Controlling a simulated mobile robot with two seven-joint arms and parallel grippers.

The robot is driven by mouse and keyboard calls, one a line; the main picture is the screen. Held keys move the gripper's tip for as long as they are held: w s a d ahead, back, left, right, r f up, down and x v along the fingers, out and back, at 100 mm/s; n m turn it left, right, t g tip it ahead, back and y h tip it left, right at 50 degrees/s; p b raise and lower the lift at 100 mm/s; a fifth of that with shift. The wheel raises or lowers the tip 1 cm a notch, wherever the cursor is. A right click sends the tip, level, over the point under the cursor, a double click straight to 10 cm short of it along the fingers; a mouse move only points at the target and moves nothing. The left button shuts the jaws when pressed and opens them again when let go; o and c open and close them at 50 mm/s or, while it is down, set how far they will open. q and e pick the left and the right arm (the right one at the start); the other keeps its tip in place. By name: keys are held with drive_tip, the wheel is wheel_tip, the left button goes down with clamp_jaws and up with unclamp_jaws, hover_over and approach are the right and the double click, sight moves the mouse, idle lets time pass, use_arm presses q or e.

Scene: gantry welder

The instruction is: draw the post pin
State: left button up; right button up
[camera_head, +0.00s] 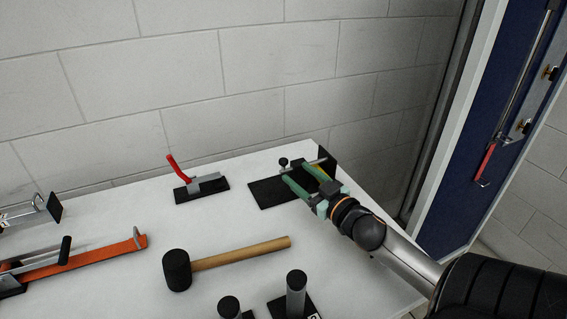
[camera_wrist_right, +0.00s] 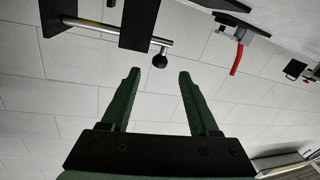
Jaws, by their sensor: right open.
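The post pin (camera_head: 283,162) shows as a dark round knob on a thin silver rod, at the far right of the table. In the right wrist view the pin's knob (camera_wrist_right: 160,58) sits at the end of the rod, which passes by dark upright plates. A black base plate (camera_head: 263,194) lies under it. My right gripper (camera_head: 299,173) is open, with its green fingers pointing at the pin. In the wrist view the fingertips (camera_wrist_right: 158,75) are spread either side of the knob's line, with the knob just beyond them. My fingers hide part of the fixture.
A red-handled clamp (camera_head: 203,186) stands left of the fixture. A mallet (camera_head: 177,270), black-based posts (camera_head: 296,292) and an orange tool (camera_head: 95,258) lie on the white table (camera_head: 130,205). A block wall (camera_head: 230,80) rises behind; a blue panel (camera_head: 490,110) stands right.

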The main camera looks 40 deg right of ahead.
sight(286, 165)
drive_tip(key=shift+w+d, duration=0.2)
drive_tip(key=shift+w, duration=1.6)
drive_tip(key=shift+w+d, duration=0.2)
drive_tip(key=shift+w, duration=1.55)
clamp_jaws()
